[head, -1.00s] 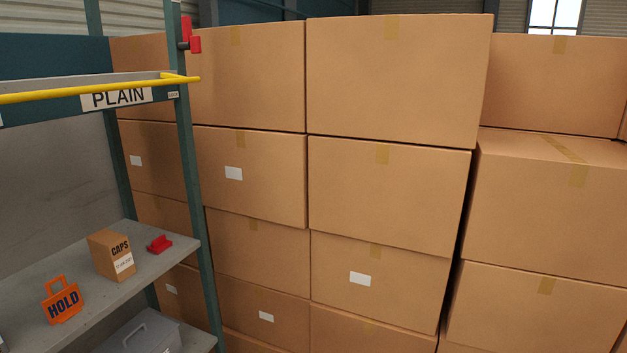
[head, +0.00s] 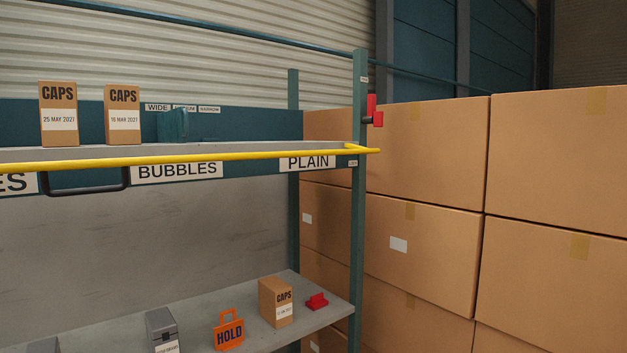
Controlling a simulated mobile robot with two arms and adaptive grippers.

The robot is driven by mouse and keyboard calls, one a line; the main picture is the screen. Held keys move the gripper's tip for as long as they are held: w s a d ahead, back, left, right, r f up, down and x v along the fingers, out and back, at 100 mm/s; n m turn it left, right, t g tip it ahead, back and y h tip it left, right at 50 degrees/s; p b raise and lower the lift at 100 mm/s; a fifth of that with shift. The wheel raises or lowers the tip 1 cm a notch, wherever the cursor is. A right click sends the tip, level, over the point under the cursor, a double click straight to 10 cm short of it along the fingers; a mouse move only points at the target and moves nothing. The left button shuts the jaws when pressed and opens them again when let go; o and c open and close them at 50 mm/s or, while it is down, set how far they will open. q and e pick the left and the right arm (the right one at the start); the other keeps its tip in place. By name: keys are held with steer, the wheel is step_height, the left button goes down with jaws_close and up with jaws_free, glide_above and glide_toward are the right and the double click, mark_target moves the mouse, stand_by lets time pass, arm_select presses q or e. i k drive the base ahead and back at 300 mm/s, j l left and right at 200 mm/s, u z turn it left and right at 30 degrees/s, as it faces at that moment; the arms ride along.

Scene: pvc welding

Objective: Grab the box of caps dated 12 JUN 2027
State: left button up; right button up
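Two brown caps boxes stand upright on the upper shelf in the head view. The left caps box (head: 58,114) reads 25 MAY 2021 and the one beside it (head: 123,115) seems to read 19 MAR 2021. A third caps box (head: 275,302) stands on the lower shelf, to the right of an orange HOLD tag. Its label is too small to read for certain. Neither of my grippers is in view.
The shelf rack has a yellow bar (head: 230,156) along its upper shelf edge. The lower shelf (head: 200,319) holds the orange HOLD tag (head: 228,332), a grey box (head: 162,330) and a red object (head: 317,301). Stacked cartons (head: 425,150) stand close at the right.

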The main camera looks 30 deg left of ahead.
mark_target(274, 294)
steer(key=u, duration=1.55)
steer(key=i, duration=0.1)
